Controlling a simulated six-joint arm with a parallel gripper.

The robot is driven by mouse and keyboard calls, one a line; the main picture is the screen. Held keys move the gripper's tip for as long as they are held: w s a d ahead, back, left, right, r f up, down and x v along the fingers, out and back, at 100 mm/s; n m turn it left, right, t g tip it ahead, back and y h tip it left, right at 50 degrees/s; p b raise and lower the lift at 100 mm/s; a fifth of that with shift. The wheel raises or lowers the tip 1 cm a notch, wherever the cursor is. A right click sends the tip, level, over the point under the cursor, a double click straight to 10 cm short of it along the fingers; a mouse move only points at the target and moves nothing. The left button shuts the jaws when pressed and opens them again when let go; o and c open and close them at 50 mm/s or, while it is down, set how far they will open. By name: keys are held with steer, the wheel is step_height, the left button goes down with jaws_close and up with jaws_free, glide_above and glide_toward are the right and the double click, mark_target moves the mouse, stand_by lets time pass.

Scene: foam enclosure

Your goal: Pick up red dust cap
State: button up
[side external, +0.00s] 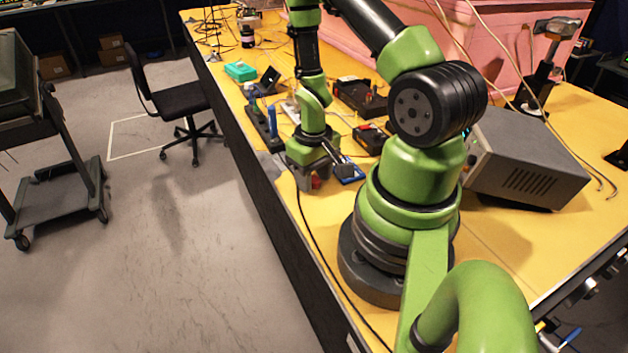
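A small red object (315,182), which may be the red dust cap, shows at the lower end of my arm above the yellow table. My gripper (312,178) points down right at it, close to the table's left edge. The fingers are small and partly hidden by the wrist, so I cannot tell whether they are open or shut, or whether they touch the red object. A blue-edged item (350,173) lies on the table just right of my gripper.
Behind my gripper are a blue-and-black device (266,120), a green box (240,71), a dark open tray (360,98) and a red-and-black box (371,138). A grey instrument box (525,160) stands at right. Cables cross the table; its left edge is near.

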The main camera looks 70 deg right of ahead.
mark_target(313, 179)
steer(key=c, duration=0.7)
steer(key=shift+o, duration=0.2)
steer(key=shift+r, duration=0.15)
step_height(313, 179, up, 9)
steer(key=w+d+m, duration=0.3)
steer(key=d, duration=0.6)
steer(key=w+d+m, duration=0.2)
steer(key=w+d, duration=0.1)
steer(key=d, duration=0.6)
steer(key=shift+w+d+m, duration=0.3)
steer(key=shift+w+m, duration=0.1)
